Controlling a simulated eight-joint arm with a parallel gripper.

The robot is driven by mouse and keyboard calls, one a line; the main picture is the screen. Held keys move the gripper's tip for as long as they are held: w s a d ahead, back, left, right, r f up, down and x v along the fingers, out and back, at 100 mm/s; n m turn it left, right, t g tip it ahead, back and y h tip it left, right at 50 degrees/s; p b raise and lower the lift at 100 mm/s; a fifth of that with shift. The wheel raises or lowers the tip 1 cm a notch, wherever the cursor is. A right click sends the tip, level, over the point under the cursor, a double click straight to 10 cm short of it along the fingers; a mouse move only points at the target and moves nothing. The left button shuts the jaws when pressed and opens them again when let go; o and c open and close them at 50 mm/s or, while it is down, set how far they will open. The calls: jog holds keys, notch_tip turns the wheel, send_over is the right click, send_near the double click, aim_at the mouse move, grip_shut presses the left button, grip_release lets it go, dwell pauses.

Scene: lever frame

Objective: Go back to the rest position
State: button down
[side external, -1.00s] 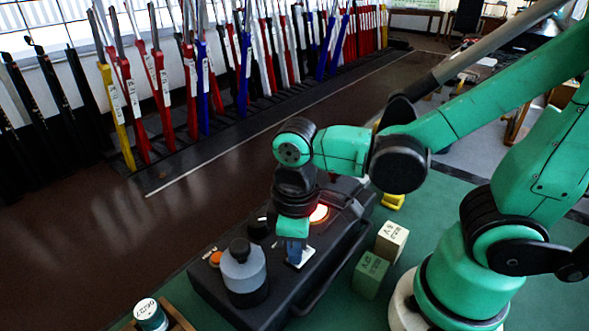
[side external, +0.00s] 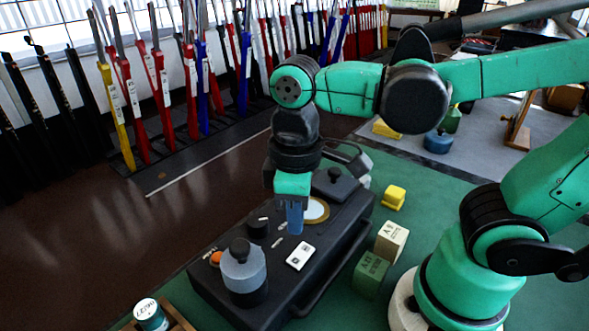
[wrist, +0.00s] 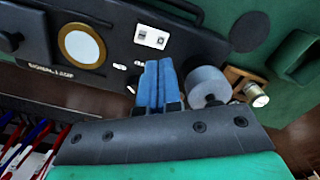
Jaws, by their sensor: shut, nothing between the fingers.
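My gripper (side external: 294,220) points down above a dark control box, its blue fingers closed together with nothing between them. In the wrist view the closed fingers (wrist: 158,84) hang over the box beside a white switch plate. The dark box (side external: 335,262) lies on the green table. On it are the white switch plate (side external: 300,256), a round lamp with a tan ring (side external: 319,211), unlit, a black knob (side external: 258,227) and an orange button (side external: 215,258). A grey cylinder with a black top (side external: 244,273) stands at its near left end. The fingers are apart from the switch plate.
Two lettered blocks, one cream (side external: 391,240) and one green (side external: 370,274), sit right of the box. A yellow block (side external: 394,197) lies behind them. A labelled green cylinder (side external: 151,315) stands in a wooden holder at the front left. Coloured levers (side external: 190,90) line the back.

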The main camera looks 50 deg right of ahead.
jog(key=shift+r, duration=0.3)
jog(key=w+d+m+t, duration=0.5)
jog(key=d+t, duration=0.2)
jog(key=shift+m, duration=0.4)
jog(key=shift+w, duration=0.1)
dwell(0.3)
